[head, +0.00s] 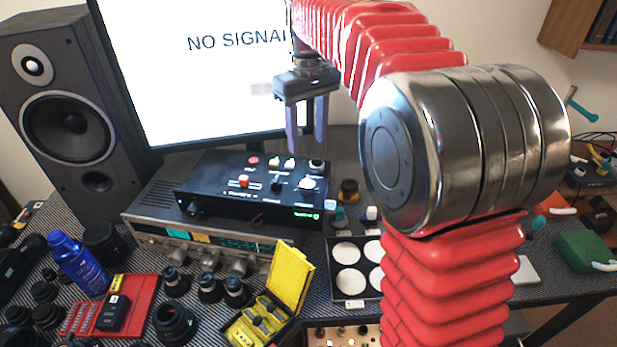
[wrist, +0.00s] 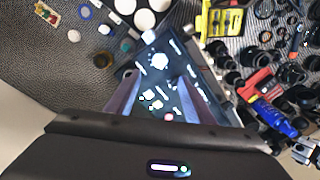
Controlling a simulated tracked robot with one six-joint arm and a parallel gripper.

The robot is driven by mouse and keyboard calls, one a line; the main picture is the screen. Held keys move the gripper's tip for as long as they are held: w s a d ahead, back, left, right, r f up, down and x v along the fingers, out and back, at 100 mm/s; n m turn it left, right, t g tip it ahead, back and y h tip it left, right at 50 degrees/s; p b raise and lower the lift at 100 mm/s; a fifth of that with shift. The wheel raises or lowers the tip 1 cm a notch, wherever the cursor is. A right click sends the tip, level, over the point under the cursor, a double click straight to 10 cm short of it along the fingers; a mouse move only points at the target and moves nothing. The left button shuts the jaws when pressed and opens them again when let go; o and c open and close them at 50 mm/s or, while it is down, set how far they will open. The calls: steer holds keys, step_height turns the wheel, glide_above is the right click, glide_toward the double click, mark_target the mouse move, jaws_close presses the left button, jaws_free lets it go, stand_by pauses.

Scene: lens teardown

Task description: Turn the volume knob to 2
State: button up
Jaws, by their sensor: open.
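A black control box (head: 225,190) with several knobs and buttons on its top lies on a silver receiver (head: 150,226). A round white knob (head: 307,184) is at the box's right side; it also shows in the wrist view (wrist: 159,61). A black knob (head: 316,165) is behind it. Silver knobs (head: 239,267) line the receiver's front. I cannot read which knob is volume or any scale. My gripper (head: 306,138) points down, open and empty, above the back of the box, apart from it. In the wrist view its two fingers (wrist: 160,80) frame part of the box.
A monitor (head: 200,80) stands close behind my gripper, and a speaker (head: 65,120) is at the left. A yellow case (head: 292,278), a white-disc tray (head: 333,290) and lens parts crowd the front. Small bottles and jars (head: 349,190) stand right of the box.

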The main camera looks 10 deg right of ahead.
mark_target(308, 183)
step_height(308, 183, down, 13)
steer(key=shift+r, duration=0.15)
stand_by(0.4)
steer(key=c, duration=1)
steer(key=shift+d, duration=0.15)
steer(key=shift+c, duration=0.2)
